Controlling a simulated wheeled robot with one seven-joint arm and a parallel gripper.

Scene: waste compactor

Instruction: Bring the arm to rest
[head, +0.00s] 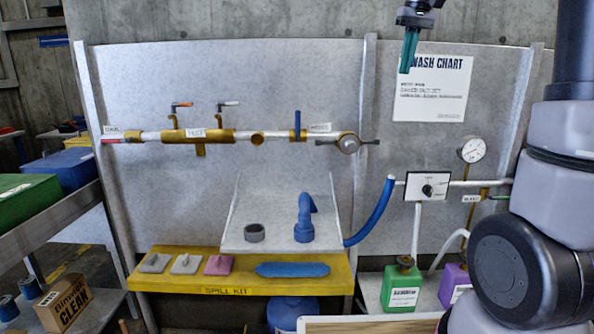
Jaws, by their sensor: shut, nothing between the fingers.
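My gripper (408,58) hangs at the top of the head view, right of centre, pointing down. Its green fingers are together and hold nothing. The arm's middle links are out of the picture.
A brass-fitted pipe (213,135) with valves crosses the panel. A metal tray (275,238) holds a grey ring and a blue elbow. Below is a yellow shelf (240,286) with pads. Green (401,289) and purple bottles stand lower right. Shelving with bins is left.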

